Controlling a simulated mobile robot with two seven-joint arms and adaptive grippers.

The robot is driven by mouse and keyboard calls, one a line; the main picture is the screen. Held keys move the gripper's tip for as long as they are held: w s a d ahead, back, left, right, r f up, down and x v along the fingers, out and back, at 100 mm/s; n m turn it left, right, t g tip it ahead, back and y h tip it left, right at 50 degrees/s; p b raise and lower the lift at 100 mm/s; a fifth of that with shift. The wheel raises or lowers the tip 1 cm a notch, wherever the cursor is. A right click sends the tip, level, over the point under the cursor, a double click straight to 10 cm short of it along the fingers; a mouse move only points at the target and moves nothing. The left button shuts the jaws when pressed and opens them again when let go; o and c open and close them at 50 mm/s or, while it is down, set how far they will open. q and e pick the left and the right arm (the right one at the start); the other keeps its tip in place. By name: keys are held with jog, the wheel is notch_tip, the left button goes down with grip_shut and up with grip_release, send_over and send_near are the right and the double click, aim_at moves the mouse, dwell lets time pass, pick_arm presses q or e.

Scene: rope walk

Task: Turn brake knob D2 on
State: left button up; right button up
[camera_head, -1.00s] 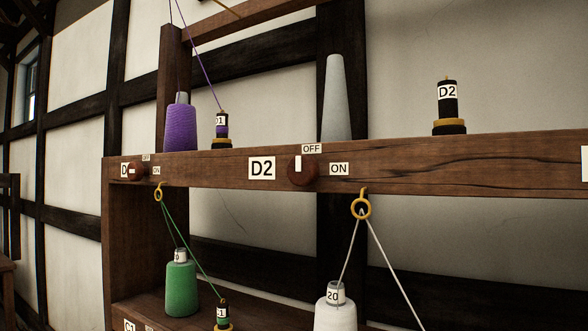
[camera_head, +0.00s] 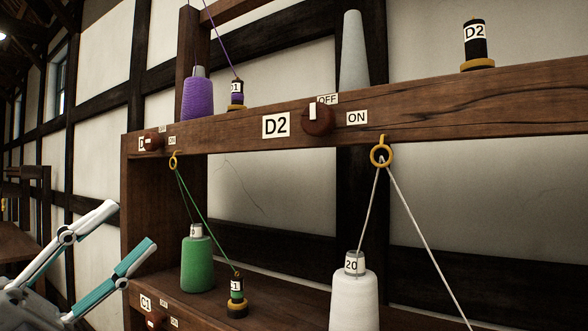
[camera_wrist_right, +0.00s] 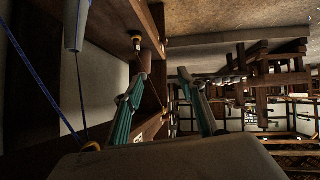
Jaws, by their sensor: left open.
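Brake knob D2 (camera_head: 319,121) is a round, dark red knob on the front of the wooden rail. Its white mark stands upright, by the OFF label (camera_head: 327,99); the ON label (camera_head: 357,118) is to its right. The D2 label (camera_head: 276,126) is on its left. The black D2 bobbin (camera_head: 475,43) stands on the rail above. My left gripper (camera_head: 131,224) is open and empty at the lower left, well away from the knob. My right gripper (camera_wrist_right: 160,77) shows in the right wrist view, its fingers apart with nothing between them.
A yellow ring (camera_head: 381,154) hangs under the rail, with white yarn running down to a white cone (camera_head: 354,295). A green cone (camera_head: 197,262) and small C1 bobbin (camera_head: 236,296) stand on the lower shelf. Another knob (camera_head: 152,141) is farther left on the rail.

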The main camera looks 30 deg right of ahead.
pick_arm(q)
jog(key=s+d+r+m+g+y+b, duration=0.2)
jog(key=s+d+r+m+g+y, duration=0.1)
jog(key=s+d+r+m+g, duration=0.45)
jog(key=m+t+y+b, duration=0.3)
jog(key=m+t+y, duration=0.3)
jog(key=t, duration=0.5)
send_near(314, 115)
jog(key=x, duration=0.2)
jog(key=shift+g, duration=0.35)
jog(key=x, duration=0.6)
jog(key=shift+w+d+r, duration=0.1)
jog(key=shift+w+r, duration=0.05)
jog(key=shift+w+d+n, duration=0.25)
jog(key=shift+d, duration=0.15)
